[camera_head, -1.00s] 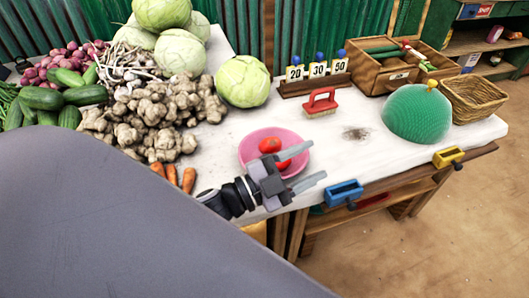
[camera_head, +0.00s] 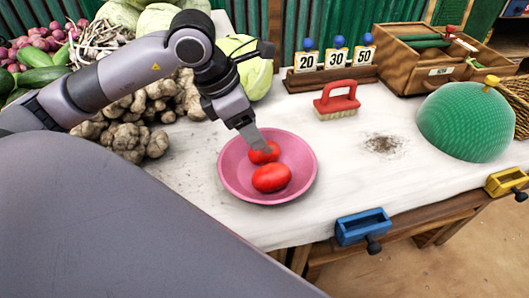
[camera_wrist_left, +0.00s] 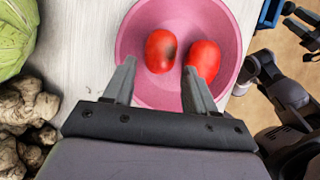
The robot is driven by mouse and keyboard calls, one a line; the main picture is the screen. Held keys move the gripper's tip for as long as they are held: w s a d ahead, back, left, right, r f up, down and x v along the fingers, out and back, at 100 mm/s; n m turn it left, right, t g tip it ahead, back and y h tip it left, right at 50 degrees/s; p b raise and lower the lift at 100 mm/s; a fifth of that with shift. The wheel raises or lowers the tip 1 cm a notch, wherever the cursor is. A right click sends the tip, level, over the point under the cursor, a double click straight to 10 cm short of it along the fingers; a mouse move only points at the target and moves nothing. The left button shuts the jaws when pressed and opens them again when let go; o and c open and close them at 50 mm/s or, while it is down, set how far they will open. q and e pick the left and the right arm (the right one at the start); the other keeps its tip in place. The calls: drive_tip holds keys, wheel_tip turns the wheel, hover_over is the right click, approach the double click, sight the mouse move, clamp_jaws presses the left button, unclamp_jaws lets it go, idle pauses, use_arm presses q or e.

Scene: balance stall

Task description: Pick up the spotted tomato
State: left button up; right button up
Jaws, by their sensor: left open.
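A pink bowl (camera_head: 232,187) on the white table holds two red tomatoes. The spotted tomato (camera_wrist_left: 160,50) has a dark patch on its side; it appears to be the farther tomato (camera_head: 264,153) in the head view. The plain tomato (camera_wrist_left: 206,60) lies beside it, nearer the front in the head view (camera_head: 271,179). My left gripper (camera_head: 256,144) points down over the bowl's far side, partly covering the spotted tomato. In the left wrist view its two fingers (camera_wrist_left: 160,84) are apart, with nothing gripped. The spotted tomato shows beyond the gap; contact cannot be told.
Ginger (camera_head: 137,140) and cabbages (camera_head: 250,66) lie left of and behind the bowl. A red brush (camera_head: 337,99), number cards (camera_head: 338,61) and a green dome (camera_head: 466,122) stand right. A blue box (camera_head: 363,226) is at the front edge. Table right of the bowl is mostly clear.

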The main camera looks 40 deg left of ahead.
sight(264, 152)
use_arm(q)
drive_tip(key=x, duration=0.6)
drive_tip(key=shift+d+f+b, duration=0.1)
drive_tip(key=shift+f+b, duration=0.05)
drive_tip(key=shift+b, duration=0.2)
drive_tip(key=c, duration=0.7)
